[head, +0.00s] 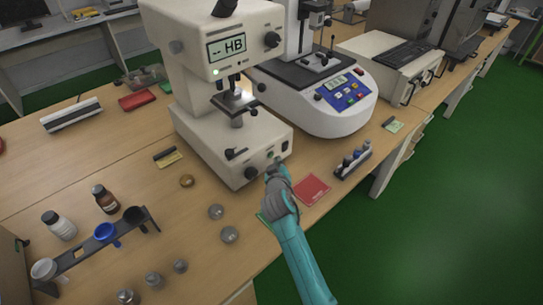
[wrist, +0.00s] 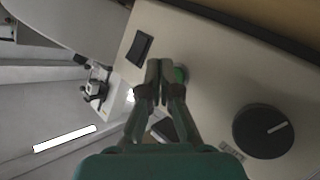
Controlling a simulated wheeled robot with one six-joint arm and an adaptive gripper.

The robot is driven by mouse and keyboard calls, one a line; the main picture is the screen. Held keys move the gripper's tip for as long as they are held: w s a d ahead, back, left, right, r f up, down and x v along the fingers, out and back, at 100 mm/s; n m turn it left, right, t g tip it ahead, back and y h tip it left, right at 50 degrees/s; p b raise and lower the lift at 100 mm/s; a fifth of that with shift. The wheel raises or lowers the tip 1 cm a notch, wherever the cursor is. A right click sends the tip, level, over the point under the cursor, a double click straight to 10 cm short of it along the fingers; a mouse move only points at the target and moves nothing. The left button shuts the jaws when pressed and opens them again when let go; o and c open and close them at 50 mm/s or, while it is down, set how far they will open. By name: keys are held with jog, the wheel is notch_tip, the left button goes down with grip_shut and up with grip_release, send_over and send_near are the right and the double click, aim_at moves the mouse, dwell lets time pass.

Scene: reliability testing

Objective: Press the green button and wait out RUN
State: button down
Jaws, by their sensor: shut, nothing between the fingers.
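The hardness tester (head: 232,90) is a cream machine on the wooden bench, with a display reading "- - HB" (head: 232,48). The green button (wrist: 180,74) shows in the wrist view on its cream front panel, just right of my fingertips. My gripper (head: 273,168) is at the lower front of the tester in the head view and hides part of the panel. In the wrist view my gripper (wrist: 160,64) has its two fingers together and empty, close to the panel beside the button. I cannot tell whether a fingertip touches the button.
A dark knob (wrist: 263,131) and a black rocker switch (wrist: 140,48) are on the same panel. Metal discs (head: 229,235) lie to the left.

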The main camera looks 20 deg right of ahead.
jog(key=shift+w, duration=0.1)
jog(key=shift+w+a, duration=0.15)
jog(key=shift+w, duration=0.15)
jog(key=shift+w+a, duration=0.1)
jog(key=shift+w, duration=0.25)
dwell(0.9)
jog(key=shift+s, duration=0.15)
jog(key=shift+s+d, duration=0.2)
jog(key=shift+s, duration=0.4)
jog(key=shift+s, duration=0.1)
jog(key=shift+s+d, duration=0.25)
jog(key=shift+s, duration=0.5)
jog(key=shift+s+d, duration=0.3)
jog(key=shift+s, duration=0.5)
jog(key=shift+s+d, duration=0.25)
jog(key=shift+s, duration=0.5)
